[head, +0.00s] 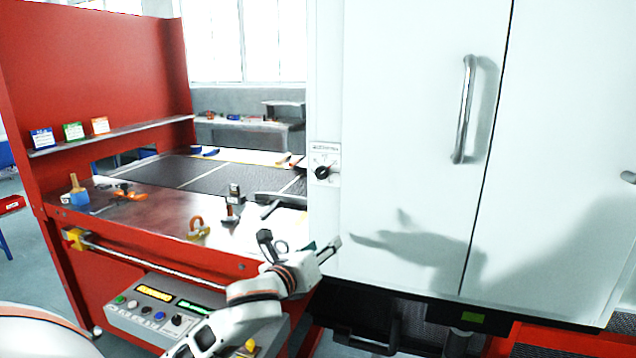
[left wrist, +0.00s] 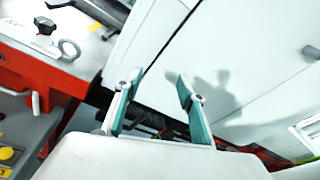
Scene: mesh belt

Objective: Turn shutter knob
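The black shutter knob (head: 321,172) sits on a small white label plate on the narrow left panel of the white cabinet (head: 400,130). My left gripper (head: 302,242) is below the knob and slightly to its left, in front of the cabinet's lower left edge, apart from the knob. In the left wrist view its two teal-lined fingers (left wrist: 156,80) stand apart with nothing between them. The knob is not clearly visible in that view. My right gripper is in neither view.
A red workbench (head: 150,205) with small tools stands left of the cabinet, with a dark mesh belt (head: 235,175) behind. A control box (head: 150,305) with buttons is low in front. A vertical handle (head: 464,110) sticks out from the cabinet door.

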